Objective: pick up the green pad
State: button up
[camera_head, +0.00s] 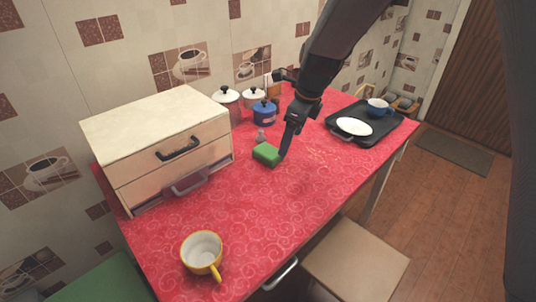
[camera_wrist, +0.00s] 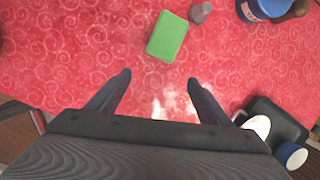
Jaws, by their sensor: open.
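The green pad (camera_head: 266,155) lies on the red patterned counter, in front of the canisters and right of the drawer box. In the wrist view the green pad (camera_wrist: 167,37) is ahead of my fingers, near the top middle, apart from them. My gripper (camera_wrist: 160,84) is open with nothing between its fingers. In the head view my gripper (camera_head: 284,156) points down just right of the pad. Whether it touches the pad there cannot be told, but the wrist view shows a gap.
A small grey object (camera_head: 261,136) stands behind the pad, near a blue canister (camera_head: 265,113). A drawer box (camera_head: 165,150) stands left. A yellow cup (camera_head: 202,252) sits at the front. A dark tray (camera_head: 385,135) with a white dish and blue cup is at right.

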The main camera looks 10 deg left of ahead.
aim_at(269, 150)
jog(key=a+m, duration=0.1)
jog(key=w+a+m, duration=0.1)
jog(key=a, duration=0.1)
jog(key=w+a+m, duration=0.1)
jog(key=shift+a+f, duration=0.35)
jog(key=shift+a, duration=0.05)
jog(key=shift+a+f, duration=0.15)
jog(key=x, duration=0.4)
jog(key=p+x, duration=0.1)
jog(key=x, duration=0.1)
jog(key=shift+w+a+f, duration=0.1)
jog(key=shift+w+a, duration=0.25)
jog(key=shift+w+a+f, duration=0.1)
jog(key=shift+a+f, duration=0.05)
jog(key=shift+f, duration=0.3)
jog(key=shift+f+p, duration=0.25)
jog(key=shift+p, duration=0.05)
jog(key=shift+c, duration=0.5)
jog(key=c, duration=1)
